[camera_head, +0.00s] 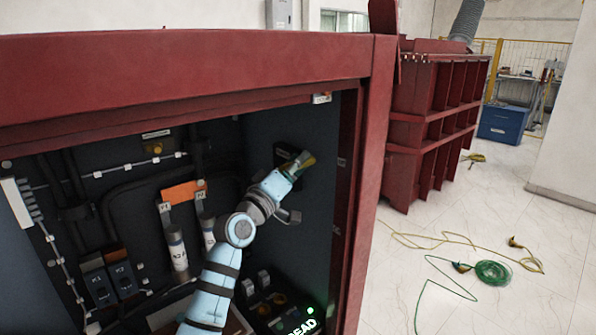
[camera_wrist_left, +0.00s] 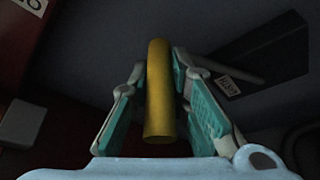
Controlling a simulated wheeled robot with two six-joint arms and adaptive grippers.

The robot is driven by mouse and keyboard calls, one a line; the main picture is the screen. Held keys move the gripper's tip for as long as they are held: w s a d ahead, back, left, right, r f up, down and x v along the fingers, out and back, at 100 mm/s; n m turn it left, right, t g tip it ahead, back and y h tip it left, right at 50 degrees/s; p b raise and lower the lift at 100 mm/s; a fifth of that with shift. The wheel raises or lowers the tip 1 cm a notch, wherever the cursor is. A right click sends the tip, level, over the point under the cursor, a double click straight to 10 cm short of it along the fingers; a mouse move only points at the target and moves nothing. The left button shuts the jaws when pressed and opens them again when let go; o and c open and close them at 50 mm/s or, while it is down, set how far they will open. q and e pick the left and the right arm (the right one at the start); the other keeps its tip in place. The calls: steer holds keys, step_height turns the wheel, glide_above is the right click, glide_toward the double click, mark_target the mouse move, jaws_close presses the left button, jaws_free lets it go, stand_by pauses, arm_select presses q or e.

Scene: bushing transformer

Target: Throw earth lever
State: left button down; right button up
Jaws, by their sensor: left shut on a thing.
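The earth lever shows as a yellow cylindrical handle (camera_wrist_left: 159,100) in the left wrist view, running lengthwise between my finger pads. My left gripper (camera_wrist_left: 159,72) is shut on it, with a teal pad on either side. In the head view my left gripper (camera_head: 296,168) is at the right inner wall of the red cabinet, beside a small dark panel (camera_head: 287,153). A bit of the yellow handle (camera_head: 305,159) shows at the fingers there. The lever's pivot is hidden. My right gripper is not in view.
The red cabinet frame (camera_head: 371,180) borders the opening on the right and top. Inside, grey cylinders (camera_head: 176,249) hang under an orange plate (camera_head: 183,193), with cables to the left. A dark box with a green light (camera_head: 310,311) sits below my arm.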

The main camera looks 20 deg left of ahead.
arm_select(q)
steer(key=shift+w+a+r, duration=0.2)
steer(key=shift+a+r, duration=0.15)
steer(key=shift+r, duration=0.35)
steer(key=shift+w+a+r, duration=0.15)
steer(key=shift+a+r, duration=0.15)
steer(key=shift+r, duration=0.35)
steer(key=c, duration=1.5)
jaws_free()
steer(key=shift+d, duration=0.1)
steer(key=shift+f, duration=0.1)
steer(key=v, duration=1.2)
